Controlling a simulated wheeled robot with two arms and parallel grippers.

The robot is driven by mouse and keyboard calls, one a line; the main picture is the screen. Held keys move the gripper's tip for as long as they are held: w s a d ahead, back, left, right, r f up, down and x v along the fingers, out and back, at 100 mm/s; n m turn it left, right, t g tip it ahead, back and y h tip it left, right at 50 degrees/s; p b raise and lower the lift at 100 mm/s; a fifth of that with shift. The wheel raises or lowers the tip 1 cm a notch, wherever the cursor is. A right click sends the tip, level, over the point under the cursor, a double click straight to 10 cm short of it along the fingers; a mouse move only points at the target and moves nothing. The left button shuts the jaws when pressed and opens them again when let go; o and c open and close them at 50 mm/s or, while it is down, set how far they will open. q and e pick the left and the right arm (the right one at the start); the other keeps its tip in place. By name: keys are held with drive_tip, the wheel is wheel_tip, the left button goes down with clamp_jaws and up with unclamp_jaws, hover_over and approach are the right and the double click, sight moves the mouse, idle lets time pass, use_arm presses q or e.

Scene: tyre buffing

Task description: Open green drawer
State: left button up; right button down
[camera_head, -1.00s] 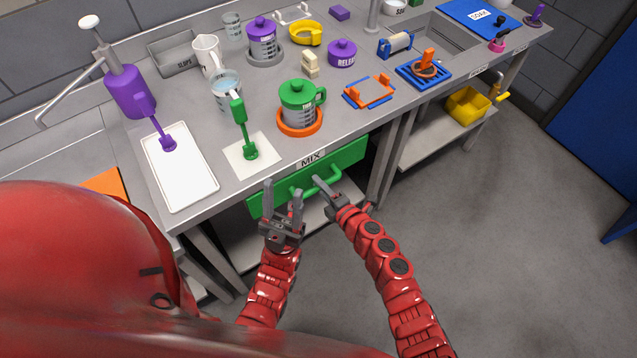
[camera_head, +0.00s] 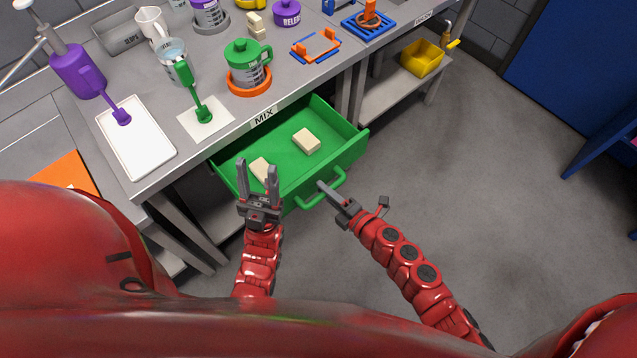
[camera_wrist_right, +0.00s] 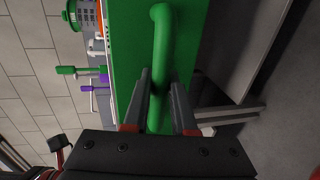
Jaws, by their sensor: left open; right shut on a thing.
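The green drawer (camera_head: 350,150) is pulled out from under the workbench, below the MIX label, and two cream blocks (camera_head: 306,141) lie inside it. Its green handle (camera_head: 326,187) is on the front face. My right gripper (camera_head: 322,186) is shut on the handle; in the right wrist view its fingers (camera_wrist_right: 158,95) sit either side of the green bar (camera_wrist_right: 162,50). My left gripper (camera_head: 257,170) is open and empty, fingers pointing up, in front of the drawer's left part. It hides part of the drawer and of the left block.
On the bench above stand a green-lidded jug (camera_head: 247,68) on an orange ring, a white tray (camera_head: 136,145) and a green tool (camera_head: 203,112) on a white sheet. A yellow bin (camera_head: 422,58) sits on the lower shelf at right. The floor right of the drawer is clear.

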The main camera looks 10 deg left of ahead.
drive_tip(key=shift+s+d, duration=0.25)
drive_tip(key=shift+d, duration=0.05)
drive_tip(key=c, duration=0.7)
unclamp_jaws()
drive_tip(key=shift+c, duration=0.2)
drive_tip(key=b+v, duration=0.1)
drive_tip(key=v, duration=1.6)
drive_tip(key=shift+d, duration=0.2)
